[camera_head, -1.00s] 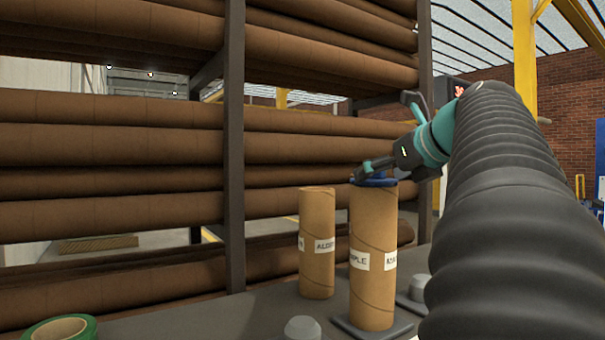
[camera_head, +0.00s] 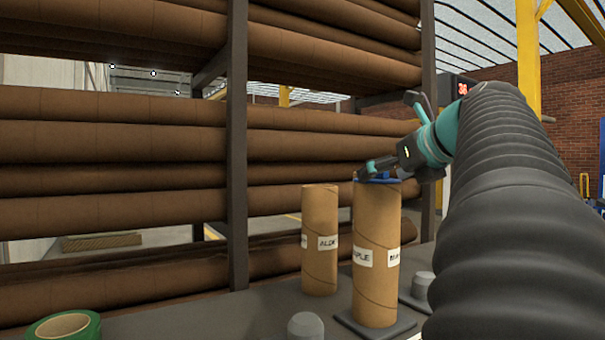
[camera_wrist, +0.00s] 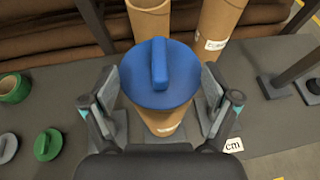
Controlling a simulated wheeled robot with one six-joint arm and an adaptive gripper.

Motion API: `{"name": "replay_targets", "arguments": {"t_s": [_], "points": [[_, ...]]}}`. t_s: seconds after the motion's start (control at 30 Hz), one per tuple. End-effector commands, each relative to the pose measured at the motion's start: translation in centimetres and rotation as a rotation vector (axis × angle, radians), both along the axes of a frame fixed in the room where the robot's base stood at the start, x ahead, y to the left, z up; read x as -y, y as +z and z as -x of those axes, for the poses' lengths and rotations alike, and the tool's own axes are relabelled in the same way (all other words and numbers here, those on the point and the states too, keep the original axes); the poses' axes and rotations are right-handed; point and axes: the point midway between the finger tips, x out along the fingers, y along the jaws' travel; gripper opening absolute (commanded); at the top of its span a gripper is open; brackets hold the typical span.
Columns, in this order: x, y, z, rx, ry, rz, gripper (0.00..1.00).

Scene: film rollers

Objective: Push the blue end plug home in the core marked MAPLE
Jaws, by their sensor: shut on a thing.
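The core marked MAPLE (camera_head: 376,285) stands upright on a dark square base, with MAPLE only partly readable on its label. The blue end plug (camera_head: 380,181) is a disc with a raised bar, sitting at the core's top; it also shows in the wrist view (camera_wrist: 160,88). A thin blue edge shows above the core's rim, and how deep the plug sits is hidden. My gripper (camera_head: 368,172) is at the top of the core. In the wrist view its fingers (camera_wrist: 160,95) are on either side of the disc, shut on it.
A second core (camera_head: 320,262), its label partly readable as ALDER, stands just left. A green tape roll (camera_head: 62,327) lies at front left. The wrist view shows a green plug (camera_wrist: 47,145), a grey plug (camera_wrist: 8,147) and a "cm" card (camera_wrist: 234,145). Racked tubes (camera_head: 110,145) stand behind.

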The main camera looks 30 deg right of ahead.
Motion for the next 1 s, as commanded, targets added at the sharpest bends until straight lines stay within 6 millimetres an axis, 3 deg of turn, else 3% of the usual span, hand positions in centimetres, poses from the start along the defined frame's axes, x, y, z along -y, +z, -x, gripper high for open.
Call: {"name": "replay_targets", "arguments": {"t_s": [0.47, 0.5, 0.57, 1.0], "points": [[0.03, -0.23, -0.01, -0.004, 0.001, -0.003, 0.55], [0.03, -0.24, -0.01, -0.004, 0.001, -0.003, 0.9], [0.03, -0.23, -0.01, -0.004, 0.001, -0.003, 1.0], [0.01, -0.12, 0.0, -0.002, 0.001, -0.001, 1.0]]}}
